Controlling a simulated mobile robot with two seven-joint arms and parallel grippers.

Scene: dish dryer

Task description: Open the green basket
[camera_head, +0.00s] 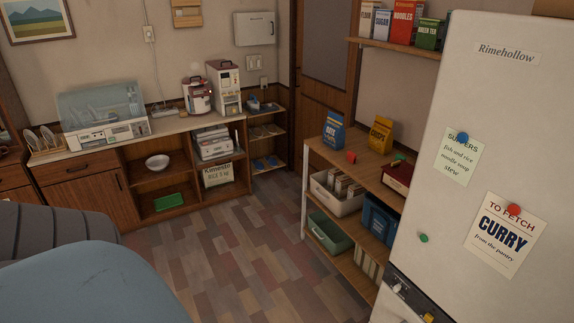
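Two green containers are in view, and I cannot tell which one the task names. A small bright green basket (169,202) sits in the lower compartment of the wooden counter along the back wall. A larger dull green bin (328,232) sits on a lower level of the shelf unit at right and looks open at the top. Neither of my grippers is in view.
A white refrigerator (480,150) fills the right side. The wooden shelf unit (350,160) beside it holds a white bin (335,196) and a blue crate (379,220). The floor (235,255) between counter and shelf is clear. A large blue-grey surface covers the lower left.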

